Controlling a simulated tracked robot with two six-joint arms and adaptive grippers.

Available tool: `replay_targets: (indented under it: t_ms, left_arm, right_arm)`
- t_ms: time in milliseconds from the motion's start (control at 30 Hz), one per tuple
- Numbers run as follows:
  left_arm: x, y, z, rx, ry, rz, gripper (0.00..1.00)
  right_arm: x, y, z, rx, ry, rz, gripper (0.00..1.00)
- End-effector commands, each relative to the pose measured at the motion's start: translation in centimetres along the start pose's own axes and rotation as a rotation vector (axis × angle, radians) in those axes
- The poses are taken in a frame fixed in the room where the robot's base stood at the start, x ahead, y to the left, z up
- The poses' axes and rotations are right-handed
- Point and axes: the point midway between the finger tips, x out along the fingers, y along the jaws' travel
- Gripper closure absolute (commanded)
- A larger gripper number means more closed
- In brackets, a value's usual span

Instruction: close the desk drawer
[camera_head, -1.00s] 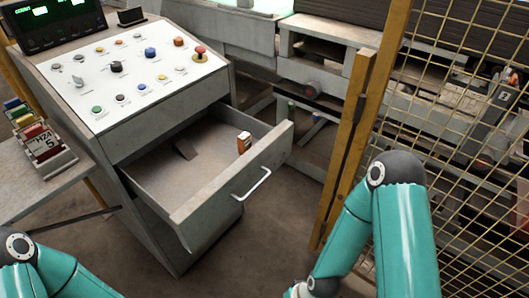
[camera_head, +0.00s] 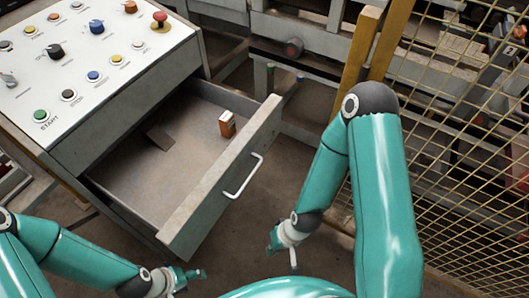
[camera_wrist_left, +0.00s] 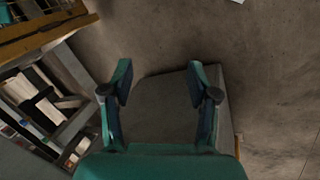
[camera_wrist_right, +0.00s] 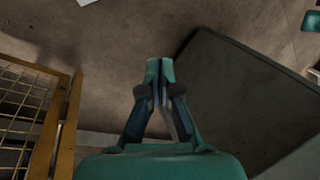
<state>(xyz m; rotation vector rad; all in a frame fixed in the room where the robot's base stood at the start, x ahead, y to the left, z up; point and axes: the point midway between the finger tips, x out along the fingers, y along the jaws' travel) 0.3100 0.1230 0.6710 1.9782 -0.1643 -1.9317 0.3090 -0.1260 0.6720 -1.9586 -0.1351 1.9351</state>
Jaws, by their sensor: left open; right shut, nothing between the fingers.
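The grey desk drawer (camera_head: 222,172) is pulled well out of the desk under the sloped control panel in the head view. Its pale bar handle (camera_head: 243,177) is on the front face, towards me. A small orange and white box (camera_head: 227,124) stands inside near the front's far end. My left gripper (camera_head: 198,273) is open, low in front of the drawer and apart from it; its spread fingers show in the left wrist view (camera_wrist_left: 160,82). My right gripper (camera_head: 272,247) is near the handle, below and right of it, apart from it. Its fingers are together and empty in the right wrist view (camera_wrist_right: 160,70).
The white control panel (camera_head: 85,60) with several buttons and a red knob is above the drawer. A yellow post (camera_head: 360,60) and wire mesh fence (camera_head: 460,150) stand to the right. Bare floor lies below the drawer front.

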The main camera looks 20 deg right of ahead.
Motion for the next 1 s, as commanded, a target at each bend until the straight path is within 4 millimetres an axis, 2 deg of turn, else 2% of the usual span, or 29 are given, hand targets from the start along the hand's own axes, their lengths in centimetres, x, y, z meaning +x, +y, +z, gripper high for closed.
replay_targets:
  t_ms: [167,267,300,367,433,500,567,700,833,900,1000]
  left_arm:
    - [3.1,-1.1,-0.1,0.0,0.001,0.0,0.26]
    - [6.3,-2.3,-0.1,0.0,0.0,0.0,0.26]
    - [7.8,-2.8,-0.1,0.0,0.0,0.0,0.26]
    - [10.1,-3.6,-0.1,0.0,0.0,0.0,0.26]
    - [12.6,-4.5,-0.1,0.0,0.0,0.0,0.26]
    - [15.0,-5.4,-0.1,0.0,0.0,0.0,0.26]
    - [16.8,-6.1,-0.1,0.0,0.0,0.0,0.26]
    - [20.0,-7.2,-0.2,0.0,0.0,0.0,0.26]
    - [21.5,-7.7,-0.2,0.0,0.001,0.0,0.26]
    - [21.8,-7.8,-0.2,0.0,0.001,0.0,0.26]
    - [21.9,-7.9,-0.2,0.0,0.001,0.0,0.26]
  right_arm:
    - [0.8,3.6,-0.1,0.24,-0.056,0.033,1.0]
    - [1.1,5.7,0.2,0.539,-0.128,0.018,1.0]
    - [1.1,6.3,0.4,0.686,-0.165,-0.006,1.0]
    - [0.8,6.5,0.2,0.923,-0.224,-0.077,1.0]
    - [-0.2,5.8,-1.1,1.191,-0.29,-0.222,1.0]
    - [-2.1,5.0,-3.5,1.417,-0.347,-0.417,1.0]
    - [-4.3,4.5,-5.9,1.561,-0.386,-0.611,1.0]
    - [-11.1,5.1,-10.9,1.723,-0.435,-1.058,1.0]
    - [-16.4,6.2,-13.0,1.73,-0.448,-1.349,1.0]
    - [-18.2,6.5,-13.5,1.717,-0.451,-1.436,1.0]
    - [-19.3,6.4,-13.9,1.705,-0.456,-1.489,1.0]
